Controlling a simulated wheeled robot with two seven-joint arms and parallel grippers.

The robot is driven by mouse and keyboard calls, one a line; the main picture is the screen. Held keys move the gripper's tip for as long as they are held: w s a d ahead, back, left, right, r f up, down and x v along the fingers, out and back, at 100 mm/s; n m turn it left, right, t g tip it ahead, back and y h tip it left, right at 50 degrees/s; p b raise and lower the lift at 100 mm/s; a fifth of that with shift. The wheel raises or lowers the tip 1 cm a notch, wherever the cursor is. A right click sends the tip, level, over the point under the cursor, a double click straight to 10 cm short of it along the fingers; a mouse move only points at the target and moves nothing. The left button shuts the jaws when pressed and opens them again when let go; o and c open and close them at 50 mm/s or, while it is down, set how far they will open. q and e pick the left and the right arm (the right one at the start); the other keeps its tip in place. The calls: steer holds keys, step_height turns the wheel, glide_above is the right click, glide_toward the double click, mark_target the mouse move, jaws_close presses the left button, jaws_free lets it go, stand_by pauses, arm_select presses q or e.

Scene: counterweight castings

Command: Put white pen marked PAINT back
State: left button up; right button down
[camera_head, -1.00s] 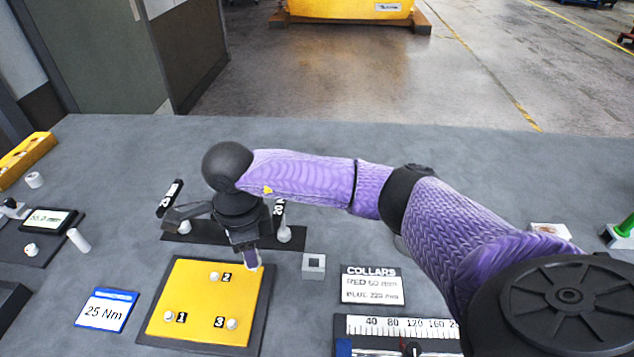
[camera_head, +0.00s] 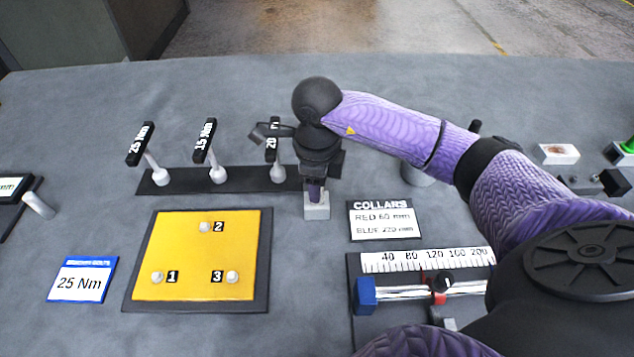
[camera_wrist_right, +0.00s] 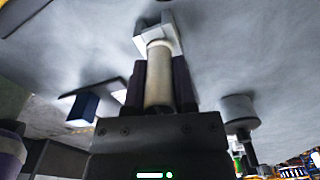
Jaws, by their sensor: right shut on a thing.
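My right gripper (camera_head: 316,190) is directly above the small grey square holder (camera_head: 317,211), right of the yellow plate. In the right wrist view its two fingers (camera_wrist_right: 159,88) are shut on the white pen (camera_wrist_right: 158,72). The pen points lengthwise at the pale holder (camera_wrist_right: 155,36), and its far end meets the holder's opening. I cannot tell how deep it sits. In the head view the pen is hidden by the gripper, and the PAINT marking is not readable. My left gripper is not in view.
Torque wrenches (camera_head: 206,141) stand in a dark rack (camera_head: 240,181) just left of the gripper. The yellow plate (camera_head: 190,285) with numbered bolts lies front left. A COLLARS sign (camera_head: 383,220) and a ruler fixture (camera_head: 420,262) are front right.

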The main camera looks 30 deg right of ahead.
steer(key=shift+f, duration=0.1)
steer(key=shift+c, duration=2.1)
jaws_free()
step_height(320, 180, up, 12)
steer(key=shift+f+p, duration=0.25)
steer(key=shift+p, duration=0.85)
steer(key=shift+r, duration=0.45)
